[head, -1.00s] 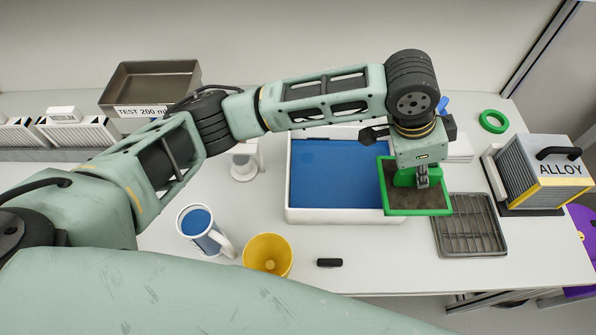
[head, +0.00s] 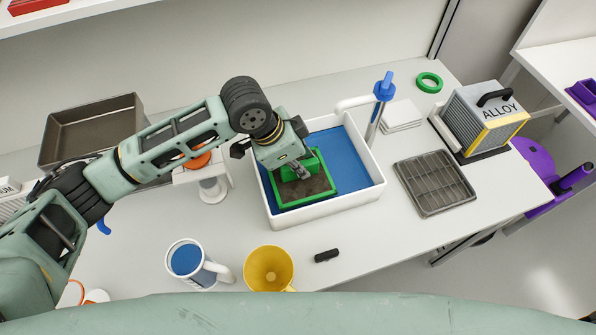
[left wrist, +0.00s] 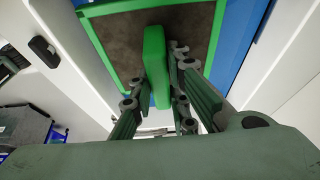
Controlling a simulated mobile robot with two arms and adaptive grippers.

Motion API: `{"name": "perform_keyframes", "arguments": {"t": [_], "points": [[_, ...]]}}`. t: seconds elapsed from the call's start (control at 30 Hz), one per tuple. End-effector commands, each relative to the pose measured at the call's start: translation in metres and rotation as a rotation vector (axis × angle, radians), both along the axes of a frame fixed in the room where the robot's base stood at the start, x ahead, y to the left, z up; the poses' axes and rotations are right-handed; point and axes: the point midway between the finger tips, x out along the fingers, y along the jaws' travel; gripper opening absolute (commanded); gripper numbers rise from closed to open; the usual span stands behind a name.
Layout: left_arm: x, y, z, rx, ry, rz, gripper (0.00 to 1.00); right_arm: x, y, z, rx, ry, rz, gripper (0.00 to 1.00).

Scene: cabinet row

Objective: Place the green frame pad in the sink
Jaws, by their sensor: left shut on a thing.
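The green frame pad (head: 316,186) is a brown slab in a green frame with a green handle. My left gripper (head: 301,172) is shut on that handle from above. The left wrist view shows the fingers (left wrist: 158,100) on both sides of the green handle (left wrist: 156,60), with the brown pad (left wrist: 118,42) beyond. The sink (head: 335,209) is a white-rimmed basin with a blue inside. The pad is over the left part of the basin, within its rim in the head view. I cannot tell whether it touches the bottom. My right gripper is not in view.
A blue-handled faucet (head: 384,88) stands behind the sink. A grey rack (head: 435,183) and the ALLOY box (head: 483,115) are to the right. A white mug (head: 190,268), yellow cup (head: 268,270) and small black item (head: 327,256) lie in front. A white stand (head: 212,188) is left of the sink.

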Motion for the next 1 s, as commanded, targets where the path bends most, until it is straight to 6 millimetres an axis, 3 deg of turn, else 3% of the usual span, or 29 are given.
{"name": "perform_keyframes", "arguments": {"t": [0.37, 0.73, 0.77, 1.0], "points": [[-0.001, 0.003, -0.040, -0.001, -0.001, -0.002, 0.00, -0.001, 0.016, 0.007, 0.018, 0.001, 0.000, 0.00], [-0.001, 0.003, -0.044, -0.002, -0.001, -0.002, 0.00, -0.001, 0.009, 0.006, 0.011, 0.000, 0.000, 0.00], [-0.001, 0.003, -0.045, -0.001, -0.001, -0.002, 0.16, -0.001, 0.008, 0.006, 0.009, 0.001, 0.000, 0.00], [-0.001, 0.003, -0.045, -0.001, -0.001, -0.002, 0.34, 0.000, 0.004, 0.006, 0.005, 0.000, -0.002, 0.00]]}}
